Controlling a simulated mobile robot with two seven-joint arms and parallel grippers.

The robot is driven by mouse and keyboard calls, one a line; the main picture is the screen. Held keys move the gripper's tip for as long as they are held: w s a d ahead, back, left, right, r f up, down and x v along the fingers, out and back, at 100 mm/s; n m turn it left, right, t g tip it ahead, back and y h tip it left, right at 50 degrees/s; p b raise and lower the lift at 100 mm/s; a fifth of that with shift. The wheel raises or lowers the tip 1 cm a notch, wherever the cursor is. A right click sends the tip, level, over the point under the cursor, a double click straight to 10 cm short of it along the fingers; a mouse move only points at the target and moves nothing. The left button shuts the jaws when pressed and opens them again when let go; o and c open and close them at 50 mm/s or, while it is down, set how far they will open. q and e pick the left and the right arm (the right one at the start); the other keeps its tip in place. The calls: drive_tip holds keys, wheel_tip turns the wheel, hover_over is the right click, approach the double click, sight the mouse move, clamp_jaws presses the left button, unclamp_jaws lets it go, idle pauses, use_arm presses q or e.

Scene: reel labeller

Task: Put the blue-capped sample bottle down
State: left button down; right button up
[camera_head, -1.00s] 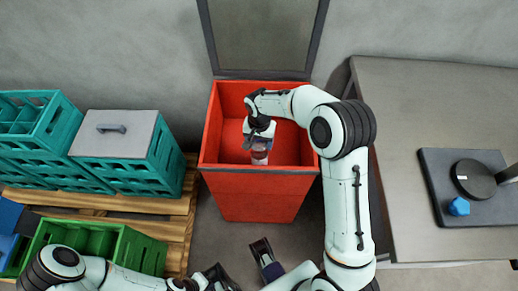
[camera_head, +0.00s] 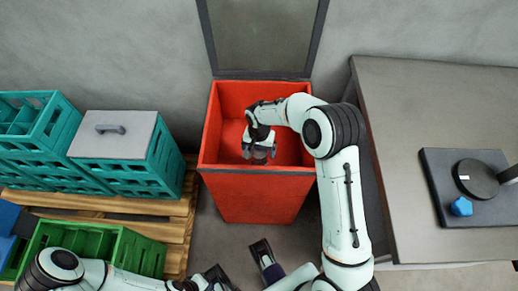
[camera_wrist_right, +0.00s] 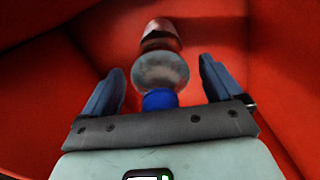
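My right gripper (camera_head: 259,152) is inside the red bin (camera_head: 258,196), pointing down. In the right wrist view its fingers (camera_wrist_right: 160,85) stand wide apart. The sample bottle is between and beyond them, seen end-on, with its blue cap (camera_wrist_right: 160,99) near the palm and its greyish, clear body (camera_wrist_right: 160,72) past it. Gaps show on both sides, so no finger touches it. A reddish-brown piece (camera_wrist_right: 160,36) lies beyond; I cannot tell if it belongs to the bottle. My left gripper (camera_head: 216,278) is low in the head view, partly cut off.
The bin's lid (camera_head: 262,35) stands open behind it. Teal crates (camera_head: 165,165), one under a grey lid (camera_head: 115,135), and a green crate (camera_head: 135,252) stand on a wooden pallet at left. A grey table (camera_head: 420,100) at right carries a dark device (camera_head: 475,180) with a blue knob (camera_head: 461,206).

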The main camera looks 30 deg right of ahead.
drive_tip(key=shift+r, duration=0.1)
drive_tip(key=shift+r, duration=0.35)
wheel_tip(320, 180, up, 12)
drive_tip(key=shift+f+p, duration=0.25)
drive_tip(key=shift+p, duration=0.7)
